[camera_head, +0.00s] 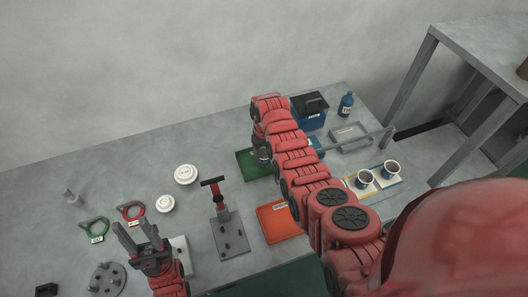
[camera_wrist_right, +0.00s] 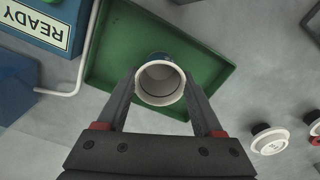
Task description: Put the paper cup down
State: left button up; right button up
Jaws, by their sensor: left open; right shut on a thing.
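My right gripper (camera_wrist_right: 160,92) is shut on a white paper cup (camera_wrist_right: 161,84) in the right wrist view. The cup's open mouth faces the camera, and a bit of blue shows behind its rim. The cup is over the green tray (camera_wrist_right: 205,65); I cannot tell whether its base touches it. In the head view the right gripper (camera_head: 262,150) is over the green tray (camera_head: 246,166), and my arm hides much of the cup and tray. My left gripper (camera_head: 136,232) is open and empty at the lower left, away from the tray.
An orange tray (camera_head: 272,225) and a lever tool (camera_head: 226,232) stand nearer. A blue box (camera_head: 310,117) and a bottle (camera_head: 346,104) are behind.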

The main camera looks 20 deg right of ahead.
jog(key=shift+f, duration=0.2)
jog(key=o, duration=1.4)
jog(key=shift+o, duration=0.2)
